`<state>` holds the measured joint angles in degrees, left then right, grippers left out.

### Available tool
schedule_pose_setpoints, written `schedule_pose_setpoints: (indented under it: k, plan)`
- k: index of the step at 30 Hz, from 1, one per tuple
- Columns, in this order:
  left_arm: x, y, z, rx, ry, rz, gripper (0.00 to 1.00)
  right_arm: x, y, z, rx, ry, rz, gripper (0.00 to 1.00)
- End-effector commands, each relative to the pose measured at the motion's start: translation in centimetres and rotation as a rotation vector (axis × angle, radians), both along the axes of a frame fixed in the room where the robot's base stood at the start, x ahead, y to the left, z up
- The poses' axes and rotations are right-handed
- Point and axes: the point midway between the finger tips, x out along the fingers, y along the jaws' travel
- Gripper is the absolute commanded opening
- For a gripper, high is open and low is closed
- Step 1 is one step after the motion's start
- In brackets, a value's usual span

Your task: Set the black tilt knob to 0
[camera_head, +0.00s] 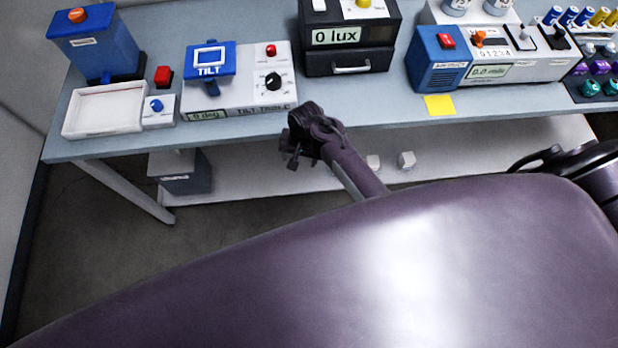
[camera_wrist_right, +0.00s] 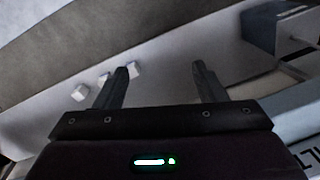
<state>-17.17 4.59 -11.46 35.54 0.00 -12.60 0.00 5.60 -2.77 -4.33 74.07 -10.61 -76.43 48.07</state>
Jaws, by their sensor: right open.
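The black tilt knob (camera_head: 273,81) sits on the right part of the white tilt table unit (camera_head: 235,98), below a red button. Its pointer setting is too small to read surely. The small display (camera_head: 207,115) on the unit's front appears to read 0 deg. My right gripper (camera_head: 305,130) is in front of the table edge, below and right of the knob, and apart from it. In the right wrist view its two fingers (camera_wrist_right: 162,78) are spread with nothing between them. The knob is not visible there. My left gripper is not in view.
A blue tilt platform (camera_head: 209,62) stands left of the knob. A red button (camera_head: 271,50) is just above it. A black lux box (camera_head: 347,50) stands close on the right. A white tray (camera_head: 104,112) is at the left. A lower shelf (camera_head: 460,150) holds small white cubes.

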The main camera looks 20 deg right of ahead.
Motion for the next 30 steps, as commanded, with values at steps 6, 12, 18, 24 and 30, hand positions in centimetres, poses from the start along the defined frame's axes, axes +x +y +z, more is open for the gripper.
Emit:
schedule_pose_setpoints:
  k: [6, 12, 18, 24, 30]
  plan:
    - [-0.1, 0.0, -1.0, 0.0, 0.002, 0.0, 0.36, -2.0, -0.2, -4.3, -0.001, -0.004, 0.058, 0.64]
    - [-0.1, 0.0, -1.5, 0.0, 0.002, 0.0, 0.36, -3.7, -0.4, -7.5, -0.003, -0.009, 0.109, 0.64]
    - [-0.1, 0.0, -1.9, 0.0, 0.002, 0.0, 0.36, -4.9, -0.5, -9.5, -0.004, -0.015, 0.14, 0.64]
    - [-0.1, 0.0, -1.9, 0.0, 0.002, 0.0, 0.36, -5.3, -0.5, -10.1, -0.005, -0.019, 0.151, 0.64]
    - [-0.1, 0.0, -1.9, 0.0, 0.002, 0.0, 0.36, -5.3, -0.5, -10.1, -0.005, -0.019, 0.152, 0.64]
